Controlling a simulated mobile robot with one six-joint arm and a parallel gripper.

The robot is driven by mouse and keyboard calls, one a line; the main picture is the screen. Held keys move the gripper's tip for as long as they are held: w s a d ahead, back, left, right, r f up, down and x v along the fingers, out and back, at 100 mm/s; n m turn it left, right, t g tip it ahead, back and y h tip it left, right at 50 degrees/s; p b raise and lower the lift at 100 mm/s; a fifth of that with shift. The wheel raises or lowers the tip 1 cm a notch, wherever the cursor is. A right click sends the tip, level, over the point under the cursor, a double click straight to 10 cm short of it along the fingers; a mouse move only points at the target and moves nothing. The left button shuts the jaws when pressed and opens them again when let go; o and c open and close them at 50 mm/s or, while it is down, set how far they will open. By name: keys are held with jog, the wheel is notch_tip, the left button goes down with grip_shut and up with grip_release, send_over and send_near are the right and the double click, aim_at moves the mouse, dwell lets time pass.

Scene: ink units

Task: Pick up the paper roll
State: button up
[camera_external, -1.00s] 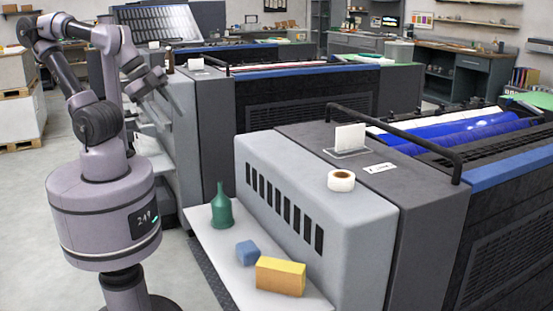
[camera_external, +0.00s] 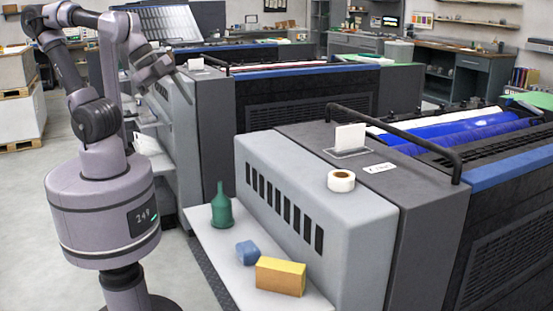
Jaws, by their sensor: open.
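The paper roll (camera_external: 341,181) is a small white roll with a brown core. It lies flat on top of the light grey housing of the nearest machine, close to the housing's right edge. My gripper (camera_external: 186,78) is at the upper left, raised in the air in front of the farther machine. It is open and empty, well to the left of the roll and apart from it.
A white card (camera_external: 350,137) stands upright behind the roll. A black rail (camera_external: 395,138) runs along the machine top.

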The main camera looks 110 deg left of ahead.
jog(key=w+r+p, duration=0.2)
jog(key=w+r, duration=0.4)
jog(key=w, duration=0.2)
jog(key=n+g+h+p, duration=0.1)
jog(key=n+h+p, duration=0.1)
jog(key=n, duration=0.2)
send_over(340, 171)
jog(key=s+d, duration=0.2)
jog(key=s, duration=0.1)
jog(key=f, duration=1.2)
jog(key=shift+w+a, duration=0.2)
jog(key=b+x, duration=0.1)
jog(key=x, duration=0.2)
jog(key=b+x, duration=0.1)
jog(key=x, duration=0.2)
jog(key=shift+w+d+r, duration=0.15)
jog(key=shift+w+d, duration=0.05)
jog(key=shift+r, duration=0.15)
jog(key=c, duration=1.5)
